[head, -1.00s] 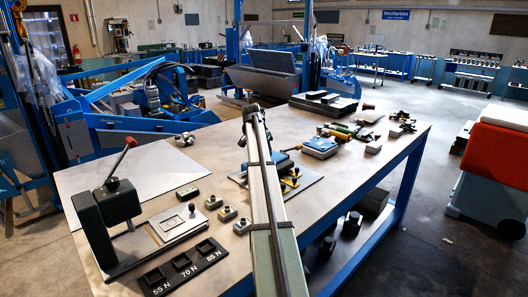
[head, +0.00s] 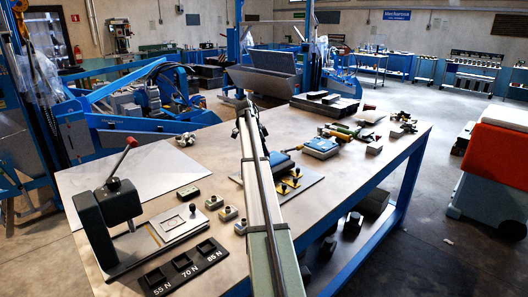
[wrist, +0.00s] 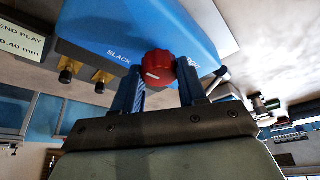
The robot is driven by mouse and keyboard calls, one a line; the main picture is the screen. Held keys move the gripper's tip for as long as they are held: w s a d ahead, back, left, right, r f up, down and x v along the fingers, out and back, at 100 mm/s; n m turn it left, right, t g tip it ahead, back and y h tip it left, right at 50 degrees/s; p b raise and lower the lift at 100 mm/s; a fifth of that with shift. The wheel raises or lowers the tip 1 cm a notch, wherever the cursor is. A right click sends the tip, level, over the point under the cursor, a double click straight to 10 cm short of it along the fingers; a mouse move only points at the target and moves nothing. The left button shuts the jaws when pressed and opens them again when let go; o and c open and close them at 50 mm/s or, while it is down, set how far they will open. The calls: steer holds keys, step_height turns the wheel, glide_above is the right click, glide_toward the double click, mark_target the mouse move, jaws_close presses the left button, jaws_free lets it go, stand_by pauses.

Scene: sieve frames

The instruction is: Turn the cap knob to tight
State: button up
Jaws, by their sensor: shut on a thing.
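The red cap knob (wrist: 158,68) shows in the wrist view on the front of a blue housing (wrist: 115,22). It has a short white mark on its face. The word SLACK is printed on the housing left of the knob; lettering to its right is mostly hidden by a finger. My gripper (wrist: 160,75) has one finger on each side of the knob and is shut on it. In the head view my arm hides the knob and gripper; part of the blue housing (head: 280,160) shows beside the arm.
A display (wrist: 18,38) at left reads END PLAY and 0.40 mm, its start cut off. Brass posts (wrist: 103,80) stand nearby. A lever press (head: 118,200) and a tray (head: 185,268) marked 55 N, 70 N, 85 N occupy the bench's front left.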

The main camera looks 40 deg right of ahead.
steer(key=shift+m, duration=0.3)
stand_by(0.4)
steer(key=o, duration=1.1)
steer(key=shift+c, duration=0.2)
steer(key=shift+r, duration=0.1)
steer(key=v, duration=1.3)
steer(key=shift+w+r, duration=0.25)
steer(key=shift+r, duration=0.05)
steer(key=shift+d+f, duration=0.1)
steer(key=shift+d, duration=0.05)
